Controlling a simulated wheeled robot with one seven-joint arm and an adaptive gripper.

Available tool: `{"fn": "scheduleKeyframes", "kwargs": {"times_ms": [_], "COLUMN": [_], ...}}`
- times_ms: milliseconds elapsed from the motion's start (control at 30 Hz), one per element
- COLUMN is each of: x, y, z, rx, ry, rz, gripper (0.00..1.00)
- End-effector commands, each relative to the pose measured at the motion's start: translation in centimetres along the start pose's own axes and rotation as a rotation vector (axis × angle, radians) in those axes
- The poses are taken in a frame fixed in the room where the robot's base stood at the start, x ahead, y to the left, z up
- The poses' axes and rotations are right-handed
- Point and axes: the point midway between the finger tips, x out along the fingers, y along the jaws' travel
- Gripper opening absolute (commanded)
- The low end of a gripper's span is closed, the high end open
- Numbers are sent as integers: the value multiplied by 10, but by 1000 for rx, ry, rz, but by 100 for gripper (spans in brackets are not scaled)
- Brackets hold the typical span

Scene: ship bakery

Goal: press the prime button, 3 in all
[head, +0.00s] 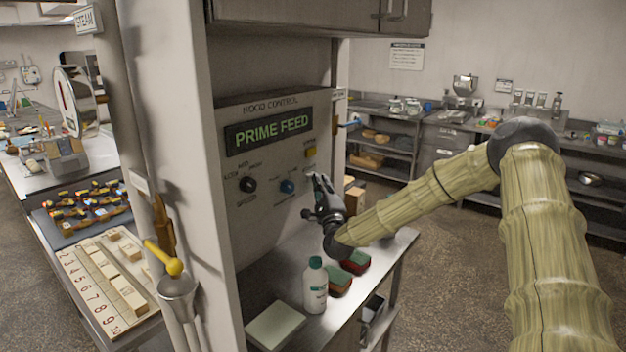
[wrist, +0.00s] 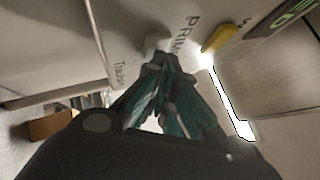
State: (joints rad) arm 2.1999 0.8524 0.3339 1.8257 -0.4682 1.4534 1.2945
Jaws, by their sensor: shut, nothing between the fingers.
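The hood control panel (head: 262,215) is on the upright wall above the counter, with a lit "PRIME FEED" display (head: 268,132). In the wrist view, a pale grey button (wrist: 153,43) lies beside lettering that starts "PRIM". My gripper (head: 314,180) is shut and empty, at the panel's right side below the yellow button (head: 310,152). In the wrist view my fingertips (wrist: 162,62) are right at the grey button and cover part of it. I cannot tell whether they touch it. In the head view my gripper hides the grey button.
A black knob (head: 248,185) and a blue knob (head: 288,186) sit left of my gripper. On the counter below are a white bottle (head: 315,285), sponge-like blocks (head: 339,281) and a pale block (head: 275,326). A yellow-handled tool (head: 165,260) hangs at left.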

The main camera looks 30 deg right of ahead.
Motion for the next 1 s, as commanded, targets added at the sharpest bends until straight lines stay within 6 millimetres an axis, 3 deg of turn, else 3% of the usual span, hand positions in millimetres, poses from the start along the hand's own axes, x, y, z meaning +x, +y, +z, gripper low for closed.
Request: {"fn": "scheduleKeyframes", "kwargs": {"times_ms": [1000], "x": [-13], "y": [-9], "z": [-9], "rx": [0], "ry": [0], "rz": [0], "gripper": [0]}}
